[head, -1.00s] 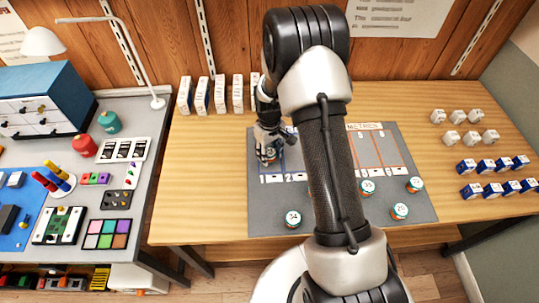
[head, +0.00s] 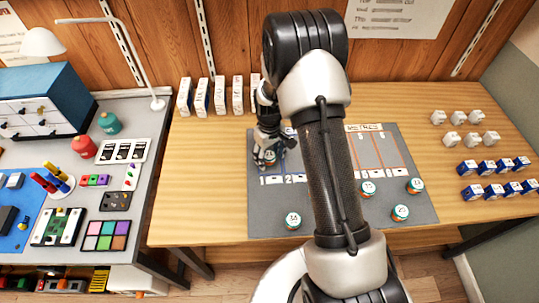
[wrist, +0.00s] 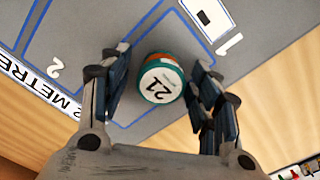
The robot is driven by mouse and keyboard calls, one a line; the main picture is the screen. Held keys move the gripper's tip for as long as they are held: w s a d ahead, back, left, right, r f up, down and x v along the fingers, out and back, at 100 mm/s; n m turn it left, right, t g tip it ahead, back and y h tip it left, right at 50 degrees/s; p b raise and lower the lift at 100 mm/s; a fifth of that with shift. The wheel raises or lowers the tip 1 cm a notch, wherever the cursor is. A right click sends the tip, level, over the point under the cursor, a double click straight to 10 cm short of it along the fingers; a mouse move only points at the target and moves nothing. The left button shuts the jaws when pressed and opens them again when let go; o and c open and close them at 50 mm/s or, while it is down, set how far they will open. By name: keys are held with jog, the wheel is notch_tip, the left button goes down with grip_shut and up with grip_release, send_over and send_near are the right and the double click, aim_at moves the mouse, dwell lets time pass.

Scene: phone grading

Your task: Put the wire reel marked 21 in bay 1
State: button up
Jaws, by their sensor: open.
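The wire reel marked 21 (wrist: 161,82) has a white top, a teal rim and an orange band. It is upright on the grey mat (wrist: 110,20) in bay 1, beside the blue line and near the printed 1 (wrist: 229,43). In the head view the reel (head: 269,158) shows low between the fingers, above the 1 label (head: 262,180). My arm hides the middle bays.
Other reels stand at the mat's front: one marked 34 (head: 293,221), and several at the right, including one (head: 400,212). White boxes (head: 219,95) stand in a row behind. Small white and blue boxes (head: 488,167) are at the right. The table left of the mat is clear.

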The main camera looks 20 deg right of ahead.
notch_tip(320, 180, up, 12)
jog(key=p, duration=0.4)
notch_tip(320, 180, up, 8)
send_over(270, 155)
jog(key=s+a, duration=0.1)
jog(key=s, duration=0.1)
jog(key=s+a+r+m+t, duration=0.1)
jog(key=s+a+r+t, duration=0.15)
jog(key=s+r, duration=0.65)
jog(key=s+a+r+m+t, duration=0.1)
jog(key=s+r, duration=0.3)
jog(key=s, duration=0.4)
jog(key=s+a+r+m+t, duration=0.1)
jog(key=s+r, duration=0.3)
jog(key=s, duration=0.4)
jog(key=shift+a+r, duration=0.3)
jog(key=shift+a, duration=0.45)
jog(key=shift+s, duration=0.1)
